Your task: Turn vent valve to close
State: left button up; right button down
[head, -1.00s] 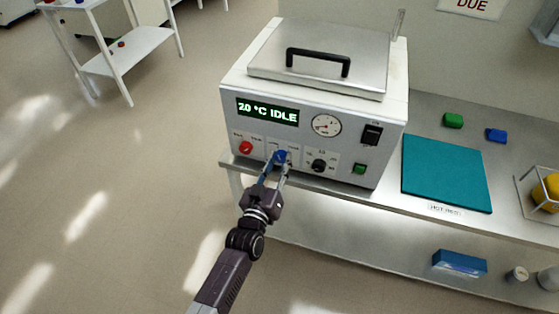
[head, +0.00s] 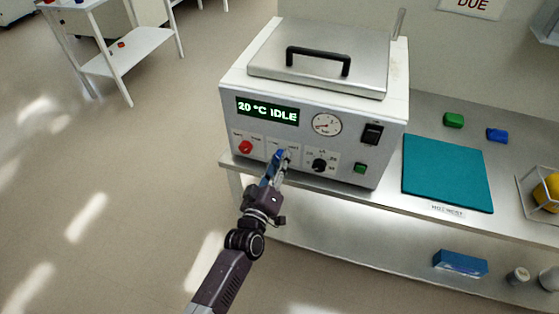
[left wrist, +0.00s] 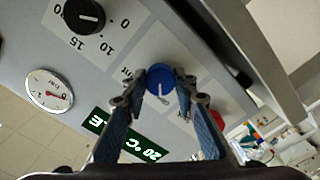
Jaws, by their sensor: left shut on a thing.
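The vent valve seems to be the blue round knob (left wrist: 158,77), on the front panel of the white and steel chamber (head: 235,90). A pale pointer mark on the knob points downward in the left wrist view. My left gripper (head: 281,156) is shut on the knob, one finger on each side of it. In the head view the fingers mostly hide the knob. The knob's label is too small to read. My right gripper is not in view.
The panel also carries a red knob (head: 246,147), a black dial (head: 319,165), a gauge (head: 327,124), a green button (head: 359,168) and a display (head: 267,111) reading 20 °C IDLE. A teal mat (head: 447,174) lies on the bench to the right.

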pick_arm(q)
jog(key=shift+f, duration=0.1)
jog(key=o, duration=1.2)
jog(key=shift+c, duration=0.2)
jog(key=v, duration=1.2)
jog(key=s+a+f+m+g+y, duration=0.1)
jog(key=s+a+f+m+g, duration=0.2)
jog(key=f, duration=0.7)
jog(key=s+a+f+g+y, duration=0.15)
jog(key=s+f, duration=0.35)
jog(key=f, duration=0.6)
jog(key=s+a+f+m+g, duration=0.25)
jog(key=s+f+g, duration=0.2)
jog(key=f, duration=0.55)
jog(key=s+a+f+g+y, duration=0.1)
jog(key=s+a+f, duration=0.3)
jog(key=s, duration=0.5)
jog(key=s+a+f+m+g+y, duration=0.1)
jog(key=s+a+f+g, duration=0.2)
jog(key=s+f, duration=0.4)
jog(key=s+a+f+m+g+y, duration=0.1)
jog(key=s+a+f+g, duration=0.2)
jog(key=s, duration=1)
notch_tip(320, 180, down, 3)
jog(key=a, duration=0.3)
jog(key=shift+f, duration=0.15)
